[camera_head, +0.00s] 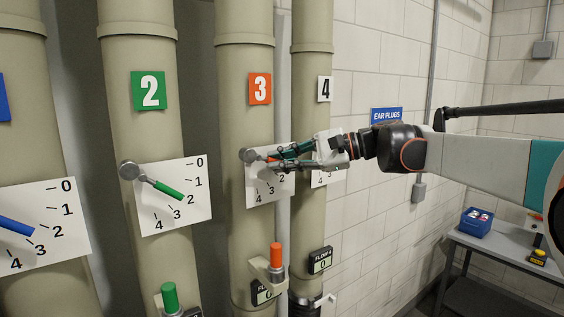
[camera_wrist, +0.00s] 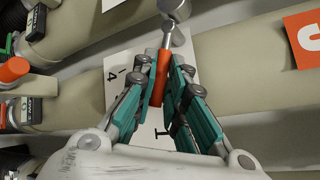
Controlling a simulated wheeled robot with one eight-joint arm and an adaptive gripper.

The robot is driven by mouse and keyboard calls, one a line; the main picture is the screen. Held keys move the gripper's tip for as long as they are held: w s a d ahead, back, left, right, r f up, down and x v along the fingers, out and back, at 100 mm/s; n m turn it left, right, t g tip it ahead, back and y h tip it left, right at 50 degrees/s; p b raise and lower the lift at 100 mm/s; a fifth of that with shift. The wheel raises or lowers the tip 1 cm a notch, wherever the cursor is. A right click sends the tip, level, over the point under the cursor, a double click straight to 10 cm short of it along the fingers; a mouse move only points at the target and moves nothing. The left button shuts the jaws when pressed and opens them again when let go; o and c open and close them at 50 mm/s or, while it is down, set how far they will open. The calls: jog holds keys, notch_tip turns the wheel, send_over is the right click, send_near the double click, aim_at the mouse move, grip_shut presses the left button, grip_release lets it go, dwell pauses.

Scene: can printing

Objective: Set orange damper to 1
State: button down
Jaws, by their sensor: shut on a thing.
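The orange damper lever (camera_wrist: 160,78) is on the pipe marked 3. It runs from a grey round pivot (camera_head: 248,155) across a white dial plate (camera_head: 262,190). My gripper (camera_head: 283,156) is closed around the orange handle from the right. In the wrist view its teal fingers (camera_wrist: 168,75) press on both sides of the handle, and the handle's end points close to the dial's 1 label (camera_wrist: 161,132). In the head view the fingers cover the upper dial marks, while 2, 3 and 4 show below.
The green damper lever (camera_head: 168,190) is on pipe 2 to the left, with a blue lever (camera_head: 16,226) beyond. An orange knob (camera_head: 276,255) stands below on pipe 3. Pipe 4 (camera_head: 312,215) is close on the right. A table (camera_head: 500,250) holds a blue bin.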

jog(key=c, duration=1.9)
grip_release()
jog(key=shift+d, duration=0.15)
jog(key=v, duration=1.1)
jog(key=shift+d, duration=0.4)
jog(key=s+a+f+n+h+b, duration=0.1)
jog(key=s+f+n+h+b, duration=0.15)
jog(key=s+f+b, duration=0.85)
jog(key=s+a+f+n+t+h+b, duration=0.15)
jog(key=f+h+b, duration=0.25)
jog(key=f, duration=1.2)
jog(key=s+f+n+h+b, duration=0.1)
jog(key=s+f+h+b, duration=0.2)
jog(key=s+f+b, duration=0.8)
jog(key=s+d+f+n+h+b, duration=0.1)
jog(key=s+d+f+b, duration=0.1)
jog(key=f, duration=0.8)
jog(key=s+d+f+n+t+h+b, duration=0.1)
jog(key=d+f+b, duration=0.3)
jog(key=f, duration=0.5)
jog(key=s+d+f+n+t+h+b, duration=0.1)
jog(key=f+b, duration=0.4)
jog(key=f, duration=0.5)
jog(key=shift+s+d+f+n+h, duration=0.3)
jog(key=shift+s+d+n+h, duration=0.55)
jog(key=shift+h, duration=0.3)
